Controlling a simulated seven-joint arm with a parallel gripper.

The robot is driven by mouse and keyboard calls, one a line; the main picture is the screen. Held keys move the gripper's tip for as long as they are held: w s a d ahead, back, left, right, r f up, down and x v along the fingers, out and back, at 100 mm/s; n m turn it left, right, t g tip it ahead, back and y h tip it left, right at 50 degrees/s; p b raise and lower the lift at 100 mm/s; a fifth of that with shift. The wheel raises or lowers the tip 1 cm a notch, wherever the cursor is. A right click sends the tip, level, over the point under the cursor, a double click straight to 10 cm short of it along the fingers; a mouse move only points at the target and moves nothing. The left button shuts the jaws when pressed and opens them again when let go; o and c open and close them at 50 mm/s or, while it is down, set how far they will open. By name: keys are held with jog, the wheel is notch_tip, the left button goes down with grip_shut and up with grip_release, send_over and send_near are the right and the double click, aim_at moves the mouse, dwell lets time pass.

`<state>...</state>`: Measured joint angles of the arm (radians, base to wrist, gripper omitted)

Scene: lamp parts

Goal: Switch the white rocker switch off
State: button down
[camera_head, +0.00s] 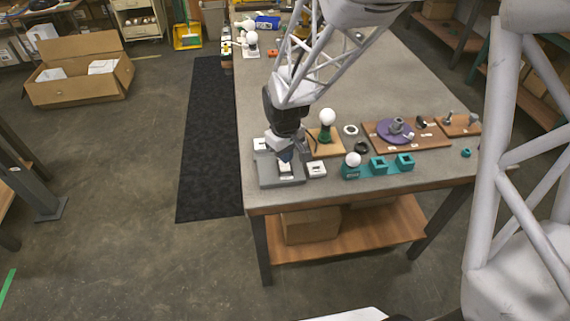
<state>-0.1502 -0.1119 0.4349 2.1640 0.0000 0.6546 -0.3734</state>
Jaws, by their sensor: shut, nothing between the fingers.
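My gripper (285,158) is shut with nothing in it. It points down over a grey base (266,181) near the table's front left corner. A small white part (286,169) sits on this base right at my fingertips; they partly cover it. A second white part with a dark centre (316,170) lies just right of the base, and another white part (260,145) shows behind it at the left. The parts are too small to tell which is the rocker switch or how its rocker is tilted. I cannot tell whether my fingertips touch the part below them.
Right of my gripper are a wooden board with a green lamp and white bulb (327,118), teal holders (378,168), black and white rings, and a brown board (435,139) with a purple disc (392,131). The table's middle and back right (400,80) are clear.

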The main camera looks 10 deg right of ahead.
aim_at(285, 167)
jog(key=shift+f, duration=1.65)
dwell(1.9)
jog(key=shift+r, duration=3.5)
jog(key=shift+s+d+r, duration=0.1)
jog(key=shift+s+r, duration=0.05)
jog(key=shift+r, duration=0.1)
jog(key=s+d+r+m+t, duration=0.1)
jog(key=s+d+r+m, duration=0.2)
jog(key=s+r, duration=0.5)
jog(key=s+d+r+m+t, duration=0.1)
jog(key=s+d+r+m, duration=0.2)
jog(key=s+r, duration=0.6)
jog(key=s+d, duration=0.2)
jog(key=s, duration=0.4)
jog(key=shift+r+t, duration=0.25)
jog(key=shift+t, duration=0.05)
